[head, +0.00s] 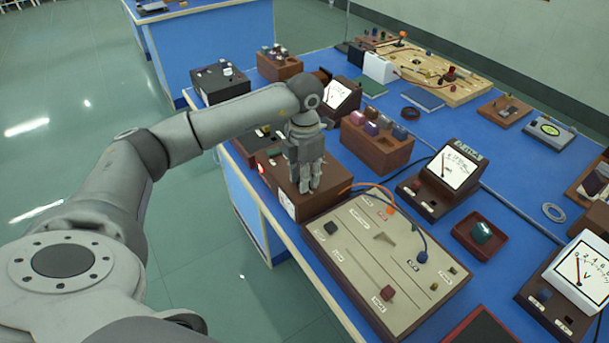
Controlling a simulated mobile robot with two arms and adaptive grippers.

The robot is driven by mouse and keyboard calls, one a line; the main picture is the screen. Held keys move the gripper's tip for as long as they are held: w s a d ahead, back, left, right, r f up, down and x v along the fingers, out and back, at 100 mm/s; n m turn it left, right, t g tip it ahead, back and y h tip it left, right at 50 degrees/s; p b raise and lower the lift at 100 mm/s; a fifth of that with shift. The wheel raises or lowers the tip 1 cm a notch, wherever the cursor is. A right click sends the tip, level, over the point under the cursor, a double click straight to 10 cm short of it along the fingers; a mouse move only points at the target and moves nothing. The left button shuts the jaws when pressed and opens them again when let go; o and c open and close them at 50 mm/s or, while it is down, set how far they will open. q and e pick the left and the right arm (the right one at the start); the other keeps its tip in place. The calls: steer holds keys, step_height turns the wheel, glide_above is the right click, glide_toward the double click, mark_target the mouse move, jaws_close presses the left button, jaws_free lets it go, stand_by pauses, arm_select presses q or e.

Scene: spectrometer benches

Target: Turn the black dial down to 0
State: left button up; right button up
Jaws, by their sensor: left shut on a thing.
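My left gripper (309,189) reaches down from above onto a brown box (288,194) near the left edge of the blue bench. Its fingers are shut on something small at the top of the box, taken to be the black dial. The gripper covers the dial almost wholly, so its pointer and scale cannot be read. A small red lamp (261,168) glows on the left side of the box. My right gripper is not in view.
A beige panel (358,268) with sliders and cables lies right in front of the box. A wooden block (377,151) with coloured pieces stands behind it to the right. Several meters, including one at centre right (452,168), crowd the blue bench (487,210).

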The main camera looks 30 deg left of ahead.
arm_select(q)
steer(key=shift+w, duration=0.1)
stand_by(0.3)
steer(key=o, duration=1)
steer(key=shift+o, duration=0.2)
step_height(320, 180, up, 12)
